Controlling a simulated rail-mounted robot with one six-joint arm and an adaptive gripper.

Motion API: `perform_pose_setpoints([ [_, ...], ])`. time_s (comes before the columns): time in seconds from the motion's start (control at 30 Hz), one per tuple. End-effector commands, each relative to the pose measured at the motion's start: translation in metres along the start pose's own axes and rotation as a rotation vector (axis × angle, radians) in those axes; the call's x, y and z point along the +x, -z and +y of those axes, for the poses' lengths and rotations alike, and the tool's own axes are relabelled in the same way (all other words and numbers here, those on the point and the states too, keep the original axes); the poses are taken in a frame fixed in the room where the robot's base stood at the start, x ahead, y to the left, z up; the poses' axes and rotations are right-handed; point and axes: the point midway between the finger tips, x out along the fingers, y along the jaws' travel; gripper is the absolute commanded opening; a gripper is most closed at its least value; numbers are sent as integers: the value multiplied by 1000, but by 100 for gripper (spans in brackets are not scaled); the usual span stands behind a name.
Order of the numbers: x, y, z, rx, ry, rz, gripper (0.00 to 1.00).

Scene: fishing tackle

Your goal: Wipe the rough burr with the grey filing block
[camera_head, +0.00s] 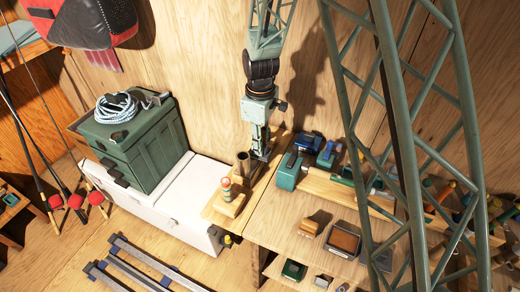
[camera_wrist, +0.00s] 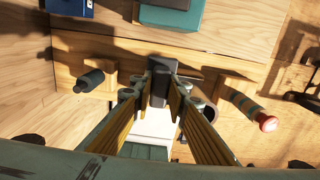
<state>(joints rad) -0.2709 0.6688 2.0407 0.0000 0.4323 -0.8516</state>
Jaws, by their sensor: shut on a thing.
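My gripper (camera_head: 262,150) hangs over the back left of the wooden bench. In the wrist view its two fingers (camera_wrist: 160,92), with yellow-brown sides, are closed on a dark grey block (camera_wrist: 159,82). I take this to be the filing block. It is held upright at the edge of a wooden board (camera_wrist: 190,66); I cannot tell whether they touch. In the head view the block is hard to separate from the fingers. I cannot pick out the rough burr in either view; the block and fingers may hide it.
A teal box (camera_head: 288,171) is just right. A green tackle chest (camera_head: 138,140) stands left on a white box (camera_head: 190,200).

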Motion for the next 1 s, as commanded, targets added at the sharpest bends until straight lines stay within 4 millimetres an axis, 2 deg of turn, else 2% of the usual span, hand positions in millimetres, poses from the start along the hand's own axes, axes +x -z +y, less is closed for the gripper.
perform_pose_setpoints([
  [0.5, -46, -2, 2, 4, 0, 0, 5],
  [1.0, -49, -2, 2, 5, 0, 0, 5],
])
